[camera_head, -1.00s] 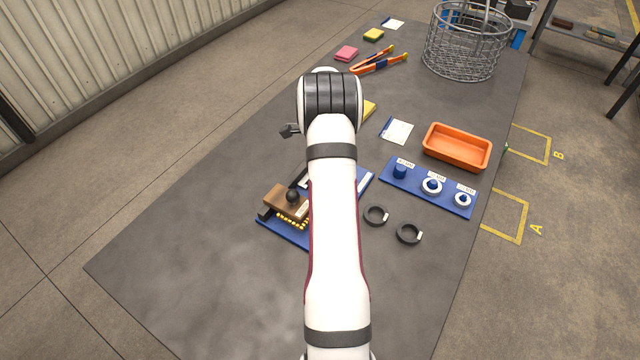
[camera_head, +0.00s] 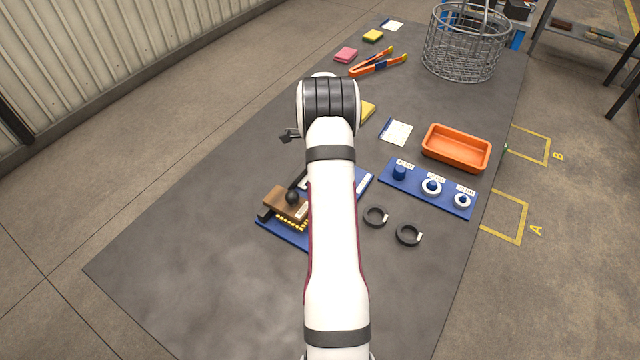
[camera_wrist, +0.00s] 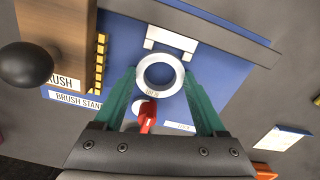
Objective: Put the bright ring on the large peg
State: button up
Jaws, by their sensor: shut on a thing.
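The bright ring (camera_wrist: 160,55) is a pale, flat ring with a small label, seen between the two green fingertips in the wrist view. My gripper (camera_wrist: 160,76) is shut on it, above a blue board (camera_wrist: 205,30). In the head view my arm hides the gripper and the ring. The large peg (camera_head: 400,172) is a bare blue cylinder at the left end of the blue peg board (camera_head: 416,189). The middle peg (camera_head: 432,184) and the small peg (camera_head: 463,199) each have a white ring around them.
Two dark rings with pale tags, the left one (camera_head: 366,217) and the right one (camera_head: 399,234), lie before the peg board. An orange tray (camera_head: 457,161) stands behind it. A brush (camera_head: 282,201) sits on its stand left of my arm. The table's front left is clear.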

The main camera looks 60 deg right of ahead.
notch_tip(320, 180, up, 10)
jog(key=f, duration=0.1)
jog(key=m, duration=0.5)
send_over(401, 169)
jog(key=f, duration=0.2)
jog(key=shift+w+a+f, duration=0.1)
jog(key=shift+w+f, duration=0.2)
jog(key=shift+w, duration=0.05)
jog(key=shift+s+f, duration=0.2)
jog(key=shift+s, duration=0.05)
jog(key=shift+f, duration=2.75)
jog(key=shift+f, duration=0.6)
jog(key=o, duration=1.3)
jog(key=shift+o, duration=0.2)
